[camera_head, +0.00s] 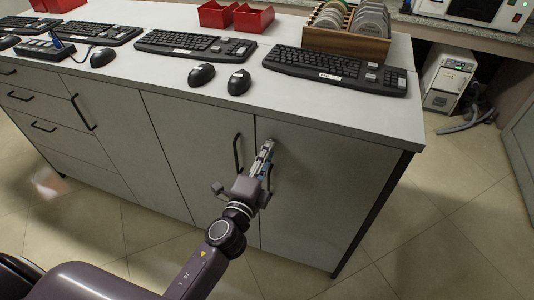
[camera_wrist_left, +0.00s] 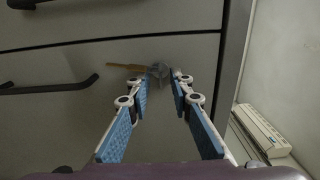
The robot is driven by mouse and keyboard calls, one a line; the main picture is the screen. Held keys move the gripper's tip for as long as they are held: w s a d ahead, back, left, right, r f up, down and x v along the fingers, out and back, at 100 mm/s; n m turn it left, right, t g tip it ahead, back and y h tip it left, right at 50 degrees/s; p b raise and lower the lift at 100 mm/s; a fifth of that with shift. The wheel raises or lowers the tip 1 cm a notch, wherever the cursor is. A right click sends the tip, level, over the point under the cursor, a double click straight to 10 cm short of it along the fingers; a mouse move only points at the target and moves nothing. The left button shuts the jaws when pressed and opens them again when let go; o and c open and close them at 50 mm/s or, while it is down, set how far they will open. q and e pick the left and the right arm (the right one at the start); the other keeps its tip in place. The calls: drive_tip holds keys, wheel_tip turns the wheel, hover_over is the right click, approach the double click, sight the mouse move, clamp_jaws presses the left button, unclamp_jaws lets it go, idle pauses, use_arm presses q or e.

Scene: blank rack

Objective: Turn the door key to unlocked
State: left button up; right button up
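My left gripper (camera_head: 266,150) reaches up to the grey cabinet door (camera_head: 320,185) at the right end of the counter front. In the left wrist view its two blue-padded fingers (camera_wrist_left: 160,80) are apart, with nothing visible between the pads. Just beyond the fingertips, a small round metallic lock (camera_wrist_left: 158,70) sits on the door. A brass-coloured key-like bar (camera_wrist_left: 126,66) points left from it, outside the finger gap. Whether the fingertips touch the lock is unclear. In the head view the gripper hides the lock and key. My right gripper is out of view.
A dark door handle (camera_head: 238,153) stands just left of the gripper. The countertop above carries keyboards (camera_head: 335,72), mice (camera_head: 239,82) and a wooden rack (camera_head: 347,41). A white machine (camera_head: 448,78) stands on the floor at right. Floor right of the cabinet is largely clear.

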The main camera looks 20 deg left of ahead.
use_arm(q)
drive_tip(key=s, duration=0.7)
drive_tip(key=shift+s+a, duration=0.15)
drive_tip(key=shift+s, duration=0.15)
idle(0.3)
drive_tip(key=s+f+n+g, duration=0.3)
drive_tip(key=s+f, duration=0.1)
drive_tip(key=f, duration=0.9)
drive_tip(key=s+f+n+g, duration=0.3)
drive_tip(key=s+f, duration=0.2)
drive_tip(key=f, duration=0.7)
drive_tip(key=s+f+n+g, duration=0.2)
drive_tip(key=s+f+g, duration=0.15)
drive_tip(key=f, duration=0.95)
drive_tip(key=s+a+f+n+g, duration=0.2)
drive_tip(key=s+f, duration=0.4)
drive_tip(key=s, duration=0.3)
drive_tip(key=s+a+f+n+g, duration=0.2)
drive_tip(key=s+f, duration=0.3)
drive_tip(key=s, duration=0.5)
drive_tip(key=s+a+f+n+g, duration=0.2)
drive_tip(key=s+f, duration=0.4)
drive_tip(key=s, duration=0.4)
drive_tip(key=shift+s+a+f+n+g+y, duration=0.2)
drive_tip(key=shift+f+n+g+y, duration=0.15)
drive_tip(key=shift+n+g, duration=0.6)
